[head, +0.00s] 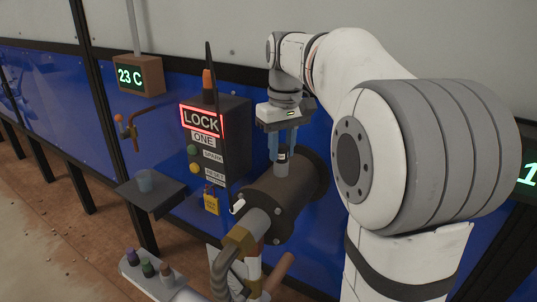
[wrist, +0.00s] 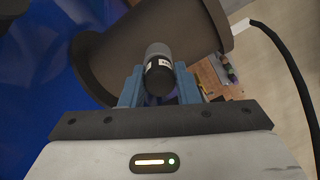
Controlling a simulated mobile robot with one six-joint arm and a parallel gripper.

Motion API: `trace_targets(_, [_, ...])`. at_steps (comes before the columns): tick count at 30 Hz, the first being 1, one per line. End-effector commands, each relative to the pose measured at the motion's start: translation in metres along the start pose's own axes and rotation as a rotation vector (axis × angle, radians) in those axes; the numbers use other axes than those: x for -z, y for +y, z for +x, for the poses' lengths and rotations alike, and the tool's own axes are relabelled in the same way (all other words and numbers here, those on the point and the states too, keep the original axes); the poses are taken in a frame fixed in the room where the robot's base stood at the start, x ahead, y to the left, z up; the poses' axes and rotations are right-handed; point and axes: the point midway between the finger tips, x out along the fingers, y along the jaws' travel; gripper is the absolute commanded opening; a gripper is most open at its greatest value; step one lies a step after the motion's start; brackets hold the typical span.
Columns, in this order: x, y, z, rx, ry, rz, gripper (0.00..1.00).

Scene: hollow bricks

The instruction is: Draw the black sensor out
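The black sensor (wrist: 159,72) is a small upright cylinder with a black end, a white label and a grey part. It stands on the dark brown flanged drum (head: 275,197), which also shows in the wrist view (wrist: 110,62). In the head view the sensor (head: 283,154) is small and partly covered by the fingers. My gripper (head: 282,150) points down at it from above, with one blue finger on each side. In the wrist view my gripper (wrist: 160,86) has its fingers close along the sensor's sides. I cannot tell whether they touch it.
A dark control box (head: 216,140) with a red-lit LOCK sign and an antenna stands just left of the drum. A yellow padlock (head: 211,204) hangs below it. A tray (head: 160,285) with capped items is at the front left.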

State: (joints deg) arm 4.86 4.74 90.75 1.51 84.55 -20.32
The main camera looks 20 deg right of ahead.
Motion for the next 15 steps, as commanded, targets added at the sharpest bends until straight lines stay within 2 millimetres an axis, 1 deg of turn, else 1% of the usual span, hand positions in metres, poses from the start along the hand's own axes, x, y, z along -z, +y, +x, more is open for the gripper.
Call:
trace_targets(1, [-0.0013,0.0001,-0.0005,0.001,0.001,0.001,0.24])
trace_targets(8, [0.0030,-0.0005,0.0018,0.001,-0.005,0.001,0.05])
trace_targets(15, [0.0070,-0.0012,0.0008,0.001,-0.007,0.001,0.04])
